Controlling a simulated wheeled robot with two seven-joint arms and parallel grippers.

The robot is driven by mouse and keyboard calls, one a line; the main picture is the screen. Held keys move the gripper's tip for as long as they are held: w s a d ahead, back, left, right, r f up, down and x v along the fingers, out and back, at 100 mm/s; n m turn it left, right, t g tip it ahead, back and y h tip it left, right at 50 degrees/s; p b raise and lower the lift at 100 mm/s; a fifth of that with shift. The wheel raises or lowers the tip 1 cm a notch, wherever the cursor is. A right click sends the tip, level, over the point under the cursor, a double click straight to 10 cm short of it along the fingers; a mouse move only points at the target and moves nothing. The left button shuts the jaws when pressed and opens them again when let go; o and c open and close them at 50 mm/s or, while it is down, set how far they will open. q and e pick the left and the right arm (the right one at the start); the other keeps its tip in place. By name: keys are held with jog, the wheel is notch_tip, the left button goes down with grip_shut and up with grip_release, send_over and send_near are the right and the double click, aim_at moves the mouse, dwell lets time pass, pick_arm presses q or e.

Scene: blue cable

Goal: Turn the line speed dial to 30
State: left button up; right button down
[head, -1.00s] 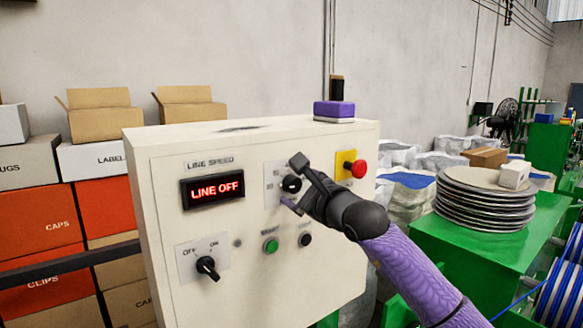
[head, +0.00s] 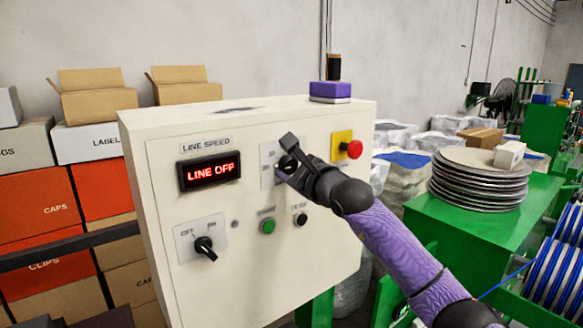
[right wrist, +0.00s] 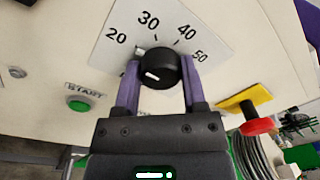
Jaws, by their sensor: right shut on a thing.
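The line speed dial is a round black knob (right wrist: 158,68) on a white scale plate (right wrist: 108,52), clearest in the right wrist view. The numbers 20, 30, 40 and 50 show around its upper side. A short white mark lies on the lower left of the knob face, not toward 30. My right gripper (right wrist: 158,85) is shut on the knob, one purple finger on each side. In the head view my right gripper (head: 284,162) covers most of the dial. The red display (head: 210,171) reads LINE OFF. My left gripper is not in view.
The cream control box (head: 255,285) also carries an off/on switch (head: 205,247), a green start button (head: 267,227), a black button (head: 300,219) and a red stop button (head: 353,149) right of the dial. Stacked discs (head: 478,185) stand on a green table at right.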

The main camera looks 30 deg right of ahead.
jog(key=shift+f, duration=0.1)
jog(key=shift+f+m+b, duration=0.1)
jog(key=shift+m+b, duration=0.7)
jog(key=shift+b, duration=0.05)
jog(key=shift+m+b, duration=0.7)
jog(key=shift+m, duration=0.5)
jog(key=shift+m+b, duration=0.3)
jog(key=shift+m, duration=0.8)
jog(key=shift+r+m+g, duration=0.2)
jog(key=shift+m+g, duration=0.1)
jog(key=shift+m, duration=0.8)
jog(key=shift+c, duration=0.7)
grip_release()
